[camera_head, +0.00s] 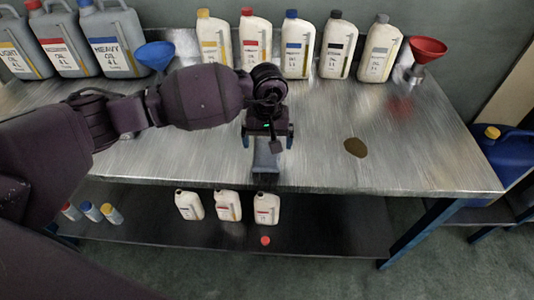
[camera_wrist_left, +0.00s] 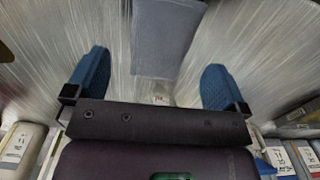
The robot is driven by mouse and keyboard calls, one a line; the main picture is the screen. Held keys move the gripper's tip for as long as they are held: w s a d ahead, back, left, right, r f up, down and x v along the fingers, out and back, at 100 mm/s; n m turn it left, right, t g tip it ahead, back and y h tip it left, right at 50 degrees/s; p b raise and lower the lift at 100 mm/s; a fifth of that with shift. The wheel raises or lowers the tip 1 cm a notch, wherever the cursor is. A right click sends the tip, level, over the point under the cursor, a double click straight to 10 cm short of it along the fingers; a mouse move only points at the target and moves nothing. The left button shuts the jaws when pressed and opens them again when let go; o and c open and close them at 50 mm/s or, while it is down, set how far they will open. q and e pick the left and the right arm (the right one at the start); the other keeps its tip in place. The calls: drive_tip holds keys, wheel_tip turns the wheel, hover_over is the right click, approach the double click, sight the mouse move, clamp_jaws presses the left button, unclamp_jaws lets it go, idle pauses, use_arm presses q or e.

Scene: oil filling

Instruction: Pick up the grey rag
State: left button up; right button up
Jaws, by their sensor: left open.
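The grey rag (camera_head: 266,162) lies on the metal workbench near its front edge, partly hidden by my left gripper (camera_head: 268,139). In the left wrist view the rag (camera_wrist_left: 167,38) is a flat grey-blue piece at the top centre, lying between the lines of the two blue fingers of my left gripper (camera_wrist_left: 155,80). The fingers are wide apart, with nothing held between them. How high the gripper is above the rag is hard to tell. My right gripper is not in view.
The workbench (camera_head: 440,150) carries a brown oil spot (camera_head: 355,147) to the right. Several oil bottles (camera_head: 297,45), grey canisters (camera_head: 108,40), a blue funnel (camera_head: 154,55) and a red funnel (camera_head: 427,48) stand along the back. White bottles (camera_head: 228,206) stand on the lower shelf (camera_head: 330,235).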

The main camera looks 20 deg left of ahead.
sight(267, 154)
use_arm(q)
wheel_tip(267, 154, down, 4)
drive_tip(key=shift+a+f, duration=0.1)
drive_tip(key=shift+a, duration=0.05)
drive_tip(key=shift+f, duration=0.5)
drive_tip(key=shift+c, duration=0.5)
drive_tip(key=c, duration=0.9)
drive_tip(key=shift+o, duration=0.2)
drive_tip(key=shift+r, duration=0.15)
